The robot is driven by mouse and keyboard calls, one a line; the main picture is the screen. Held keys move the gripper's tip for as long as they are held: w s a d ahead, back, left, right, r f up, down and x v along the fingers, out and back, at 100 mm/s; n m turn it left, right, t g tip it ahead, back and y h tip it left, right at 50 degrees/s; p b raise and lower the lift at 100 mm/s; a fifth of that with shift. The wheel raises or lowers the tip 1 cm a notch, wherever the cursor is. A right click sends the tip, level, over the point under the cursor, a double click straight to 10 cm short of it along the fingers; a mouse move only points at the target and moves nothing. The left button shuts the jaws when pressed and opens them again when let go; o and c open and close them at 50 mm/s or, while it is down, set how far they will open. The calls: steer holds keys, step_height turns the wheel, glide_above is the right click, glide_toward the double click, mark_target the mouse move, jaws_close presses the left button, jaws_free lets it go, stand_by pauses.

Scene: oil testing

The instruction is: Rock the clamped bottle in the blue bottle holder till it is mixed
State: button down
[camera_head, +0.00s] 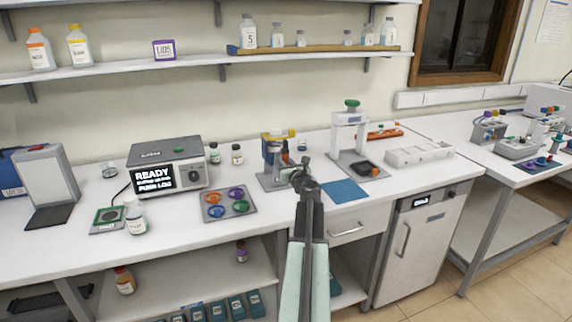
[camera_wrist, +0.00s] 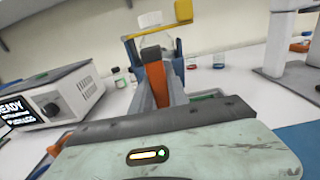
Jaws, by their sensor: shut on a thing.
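The blue bottle holder (camera_head: 268,158) stands on a grey base on the bench, left of my arm, with a yellow clamp bar (camera_head: 281,134) across its top. In the wrist view the yellow clamp bar (camera_wrist: 183,10) runs over a pale bottle top (camera_wrist: 150,20); most of the bottle is hidden. An orange handle (camera_wrist: 155,80) rises in front of the holder, right at my fingers. My gripper (camera_head: 297,172) is at the holder's right side, shut on this orange handle. The fingertips are partly hidden in both views. I cannot see the bottle's contents.
A grey box with a READY display (camera_head: 154,180) and a tray with coloured rings (camera_head: 228,205) stand to the left. A blue mat (camera_head: 345,191) and a white press stand (camera_head: 350,135) are to the right. Small bottles (camera_head: 237,155) stand behind.

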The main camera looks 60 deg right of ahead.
steer(key=m, duration=0.7)
steer(key=shift+m, duration=1.1)
steer(key=m, duration=0.5)
steer(key=shift+m, duration=0.4)
